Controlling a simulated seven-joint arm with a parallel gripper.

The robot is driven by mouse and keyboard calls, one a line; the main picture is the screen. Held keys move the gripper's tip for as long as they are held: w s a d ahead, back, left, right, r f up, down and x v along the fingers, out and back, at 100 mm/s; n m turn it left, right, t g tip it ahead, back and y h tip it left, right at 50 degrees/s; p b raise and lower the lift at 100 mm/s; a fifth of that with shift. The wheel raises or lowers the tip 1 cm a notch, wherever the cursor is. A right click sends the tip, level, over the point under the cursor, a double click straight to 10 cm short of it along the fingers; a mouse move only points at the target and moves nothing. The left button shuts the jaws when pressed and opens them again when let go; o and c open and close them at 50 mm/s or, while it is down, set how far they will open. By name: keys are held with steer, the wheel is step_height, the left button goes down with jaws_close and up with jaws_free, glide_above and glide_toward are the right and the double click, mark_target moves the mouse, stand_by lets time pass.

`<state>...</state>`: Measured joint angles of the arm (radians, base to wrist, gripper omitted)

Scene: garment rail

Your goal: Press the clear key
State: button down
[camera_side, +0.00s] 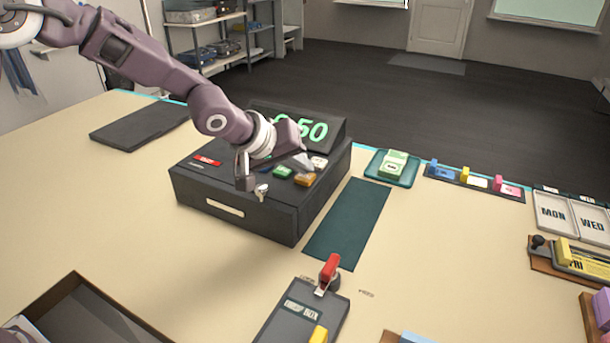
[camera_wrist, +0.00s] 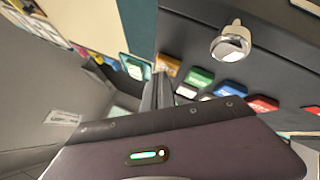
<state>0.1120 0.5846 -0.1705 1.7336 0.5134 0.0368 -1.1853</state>
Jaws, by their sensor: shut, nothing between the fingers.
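The black cash register (camera_side: 235,203) stands on the table with a row of coloured keys on its sloping top. The wrist view shows orange (camera_wrist: 167,65), green (camera_wrist: 199,78), blue (camera_wrist: 228,88) and red (camera_wrist: 263,103) keys. I cannot read which is the clear key. My gripper (camera_side: 303,162) is shut and empty over the right part of the keys; its fingers (camera_wrist: 160,88) appear beside the orange key. Contact cannot be told.
The green-lit display (camera_side: 315,130) shows "50", its left part hidden by my gripper. A silver knob (camera_side: 262,191) sticks out at the register's front. A dark green mat (camera_side: 347,222) lies to the right. A red-handled box (camera_side: 303,312) stands in front.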

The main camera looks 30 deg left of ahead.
mark_target(302, 178)
steer(key=shift+f, duration=0.3)
steer(key=shift+r, duration=0.15)
stand_by(0.4)
steer(key=shift+r, duration=0.7)
steer(key=shift+r, duration=2.5)
